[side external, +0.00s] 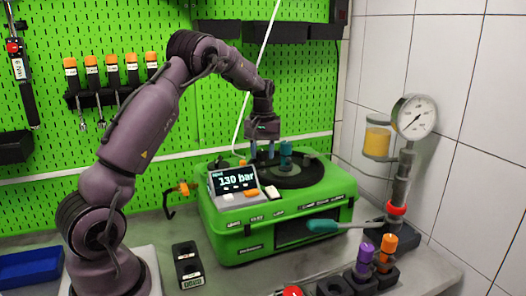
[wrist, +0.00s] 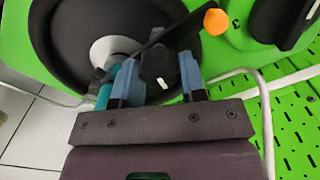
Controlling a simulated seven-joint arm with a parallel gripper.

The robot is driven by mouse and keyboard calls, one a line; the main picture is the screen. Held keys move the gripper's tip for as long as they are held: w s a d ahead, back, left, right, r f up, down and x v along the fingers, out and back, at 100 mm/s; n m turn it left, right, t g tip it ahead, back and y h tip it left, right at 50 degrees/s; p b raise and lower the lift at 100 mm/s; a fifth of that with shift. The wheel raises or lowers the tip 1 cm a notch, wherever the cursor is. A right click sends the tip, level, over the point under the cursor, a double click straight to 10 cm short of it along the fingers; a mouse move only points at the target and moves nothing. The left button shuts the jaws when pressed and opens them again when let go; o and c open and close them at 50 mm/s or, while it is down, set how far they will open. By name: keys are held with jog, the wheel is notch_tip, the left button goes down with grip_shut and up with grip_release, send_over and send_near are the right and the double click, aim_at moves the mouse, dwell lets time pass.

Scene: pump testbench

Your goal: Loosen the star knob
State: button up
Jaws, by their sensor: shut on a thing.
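The black star knob (wrist: 158,64) shows in the wrist view between the two blue fingertips of my gripper (wrist: 158,78). My gripper is shut on it. The knob itself is too small and hidden there to make out. A teal cylinder (side external: 285,156) stands just right of the fingers in the side view.
A display reading 130 bar (side external: 236,179) sits at the front left of the testbench. A pressure gauge (side external: 414,117) on a post stands to the right. Several orange-topped tools hang on the green pegboard (side external: 140,30).

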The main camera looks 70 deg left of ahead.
aim_at(262, 150)
jog(key=shift+r+n, duration=0.1)
jog(key=shift+n, duration=1.5)
jog(key=o, duration=0.9)
notch_tip(262, 150, up, 13)
jog(key=shift+s+f, duration=0.1)
